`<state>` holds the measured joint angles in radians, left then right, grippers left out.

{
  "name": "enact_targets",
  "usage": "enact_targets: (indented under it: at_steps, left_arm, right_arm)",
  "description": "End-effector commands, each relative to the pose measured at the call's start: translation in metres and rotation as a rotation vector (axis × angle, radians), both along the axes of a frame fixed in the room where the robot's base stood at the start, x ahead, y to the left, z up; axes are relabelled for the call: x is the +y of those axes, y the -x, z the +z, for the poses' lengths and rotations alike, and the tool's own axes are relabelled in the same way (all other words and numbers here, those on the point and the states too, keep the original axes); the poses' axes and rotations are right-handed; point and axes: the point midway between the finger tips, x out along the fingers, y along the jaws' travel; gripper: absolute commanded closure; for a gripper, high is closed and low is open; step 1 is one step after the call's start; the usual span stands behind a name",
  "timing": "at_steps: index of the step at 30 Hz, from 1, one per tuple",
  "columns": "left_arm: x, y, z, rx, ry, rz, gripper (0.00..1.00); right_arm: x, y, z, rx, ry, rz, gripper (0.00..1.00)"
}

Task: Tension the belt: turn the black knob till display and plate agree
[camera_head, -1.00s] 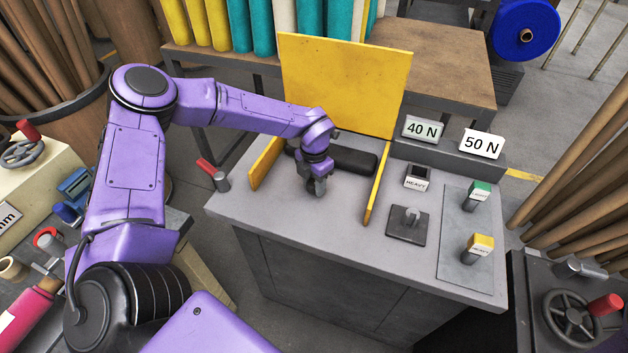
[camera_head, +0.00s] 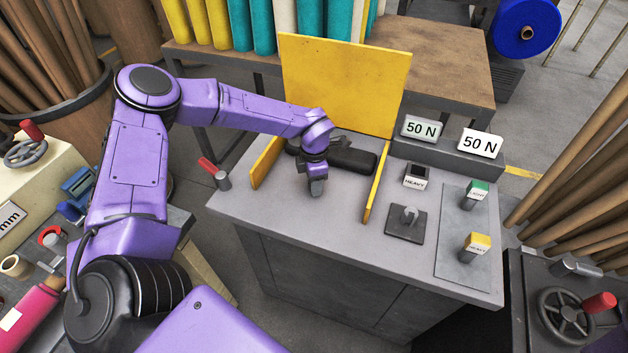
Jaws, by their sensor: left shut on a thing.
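The display (camera_head: 421,128) on the bench's rear ledge reads 50 N. The plate (camera_head: 480,143) to its right also reads 50 N. My left gripper (camera_head: 316,190) points down at the bench top between the yellow guards, in front of a dark roller-like bar (camera_head: 352,158). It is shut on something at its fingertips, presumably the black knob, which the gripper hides. My right gripper is not in view.
A yellow panel (camera_head: 345,85) stands behind the gripper, with yellow side guards (camera_head: 376,185) left and right. A red-handled lever (camera_head: 216,174) stands left.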

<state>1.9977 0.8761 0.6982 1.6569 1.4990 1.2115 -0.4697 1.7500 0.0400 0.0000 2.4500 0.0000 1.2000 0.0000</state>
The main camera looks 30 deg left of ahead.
Motion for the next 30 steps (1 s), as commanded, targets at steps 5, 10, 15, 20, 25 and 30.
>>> enact_targets:
  at_steps: [5,10,15,20,25,30]
  left_arm:
    - [0.001,0.000,0.000,0.001,-0.001,0.000,0.89]
    - [0.001,0.000,0.000,0.001,-0.001,0.001,0.52]
    - [0.000,0.000,0.000,0.001,-0.001,0.000,0.33]
    - [0.000,0.000,0.000,0.000,0.000,0.000,0.33]
    - [0.000,-0.002,0.019,-0.006,0.000,0.001,0.33]
    - [0.001,-0.001,0.060,-0.008,0.000,0.001,0.33]
  right_arm:
    - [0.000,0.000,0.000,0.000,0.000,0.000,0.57]
    - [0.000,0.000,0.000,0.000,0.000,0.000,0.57]
    - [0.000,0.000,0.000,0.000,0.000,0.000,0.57]
    - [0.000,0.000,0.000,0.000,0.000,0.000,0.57]
    - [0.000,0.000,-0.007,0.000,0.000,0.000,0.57]
    - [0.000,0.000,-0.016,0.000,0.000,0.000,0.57]
